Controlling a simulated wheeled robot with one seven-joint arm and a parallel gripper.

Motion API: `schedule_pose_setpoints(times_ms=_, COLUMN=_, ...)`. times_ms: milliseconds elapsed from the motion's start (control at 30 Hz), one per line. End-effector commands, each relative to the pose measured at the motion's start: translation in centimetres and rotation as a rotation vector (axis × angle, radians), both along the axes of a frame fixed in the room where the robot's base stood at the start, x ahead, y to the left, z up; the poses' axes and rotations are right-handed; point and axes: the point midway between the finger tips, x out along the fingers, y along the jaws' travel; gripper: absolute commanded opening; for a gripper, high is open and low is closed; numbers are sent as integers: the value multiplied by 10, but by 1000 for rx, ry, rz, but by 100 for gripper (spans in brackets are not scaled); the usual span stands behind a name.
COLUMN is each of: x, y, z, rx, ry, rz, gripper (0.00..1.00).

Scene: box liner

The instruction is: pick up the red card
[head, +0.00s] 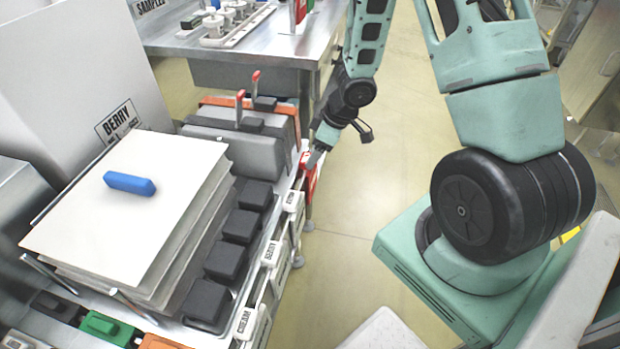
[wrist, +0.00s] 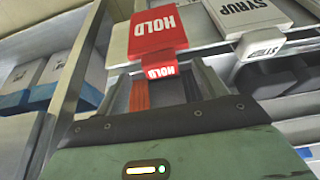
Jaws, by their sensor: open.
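The red card (wrist: 157,28) is marked HOLD in white and hangs on the rail at the front edge of the bench. A small red HOLD tab (wrist: 160,71) folds out at its end. In the head view the red card (head: 308,184) is partly covered by my gripper (head: 315,158). In the wrist view my gripper (wrist: 162,85) is open, with a finger on each side of the tab's end. I cannot tell whether the fingers touch it.
White label cards (head: 270,254) hang along the same rail, including a SYRUP card (wrist: 250,14) right of the red one. Black blocks (head: 240,226) and a paper stack (head: 120,195) with a blue block (head: 130,183) are on the bench. The floor (head: 350,230) beside it is clear.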

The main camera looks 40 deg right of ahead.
Motion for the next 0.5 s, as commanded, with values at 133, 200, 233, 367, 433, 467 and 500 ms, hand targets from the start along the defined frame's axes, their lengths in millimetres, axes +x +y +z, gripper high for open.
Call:
schedule_pose_setpoints(times_ms=133, x=7, y=5, z=-25, rx=0, ry=1, rz=0, gripper=71)
schedule_pose_setpoints(times_ms=200, x=9, y=6, z=-28, rx=0, ry=0, rz=1, gripper=71)
schedule_pose_setpoints(times_ms=233, x=10, y=6, z=-29, rx=0, ry=0, rz=1, gripper=71)
schedule_pose_setpoints(times_ms=367, x=10, y=6, z=-27, rx=-1, ry=-1, rz=0, gripper=71)
schedule_pose_setpoints(times_ms=433, x=10, y=6, z=-27, rx=-1, ry=-1, rz=0, gripper=65)
schedule_pose_setpoints(times_ms=467, x=10, y=6, z=-27, rx=-1, ry=-1, rz=0, gripper=57)
schedule_pose_setpoints(times_ms=500, x=10, y=6, z=-27, rx=-1, ry=-1, rz=0, gripper=46)
